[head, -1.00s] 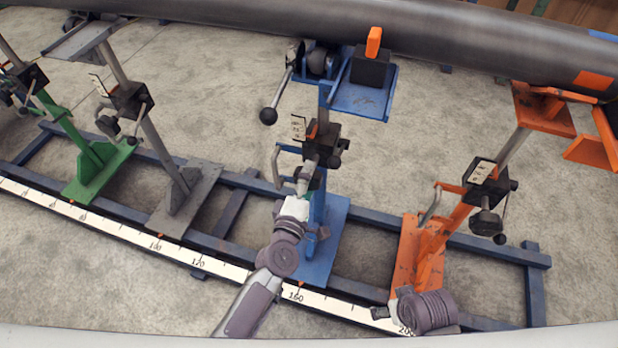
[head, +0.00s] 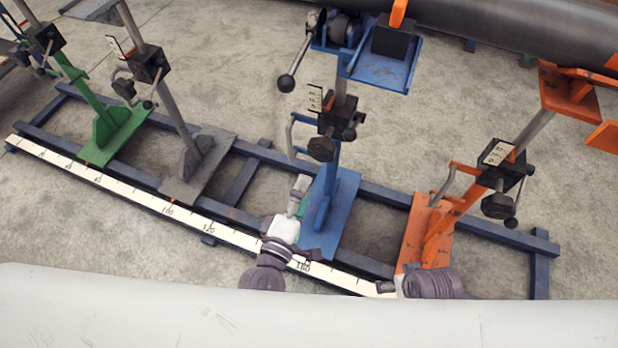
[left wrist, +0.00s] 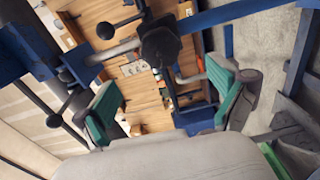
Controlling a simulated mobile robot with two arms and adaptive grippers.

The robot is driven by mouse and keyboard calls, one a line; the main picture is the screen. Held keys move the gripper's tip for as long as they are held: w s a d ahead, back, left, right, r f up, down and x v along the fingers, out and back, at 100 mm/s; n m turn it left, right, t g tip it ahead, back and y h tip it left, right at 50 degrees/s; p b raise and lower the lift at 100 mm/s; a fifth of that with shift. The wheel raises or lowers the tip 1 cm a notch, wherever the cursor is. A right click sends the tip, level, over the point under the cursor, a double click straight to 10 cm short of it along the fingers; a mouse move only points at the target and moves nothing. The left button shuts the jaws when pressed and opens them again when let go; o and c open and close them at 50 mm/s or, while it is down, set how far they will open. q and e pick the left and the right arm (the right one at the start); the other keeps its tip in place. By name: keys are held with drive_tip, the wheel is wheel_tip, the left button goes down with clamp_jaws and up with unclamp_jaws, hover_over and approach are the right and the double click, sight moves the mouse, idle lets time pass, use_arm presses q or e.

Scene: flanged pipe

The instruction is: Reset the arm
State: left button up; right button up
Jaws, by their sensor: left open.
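My left gripper (head: 298,196) is in front of the blue stand (head: 325,205) in the head view, just below its black knob (head: 321,149). In the left wrist view its two green-padded fingers (left wrist: 165,98) are spread wide with nothing between them. The black knob (left wrist: 160,46) shows beyond the fingertips there, apart from them. My right arm (head: 432,284) shows only as a grey joint near the foot of the orange stand (head: 430,230); I cannot make out its gripper.
A big dark pipe (head: 500,35) runs across the top. Green (head: 105,130) and grey (head: 195,165) stands are to the left on a blue rail frame with a white scale (head: 130,188). Levers and knobs stick out of the stands. Bare floor lies behind the frame.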

idle(0.6)
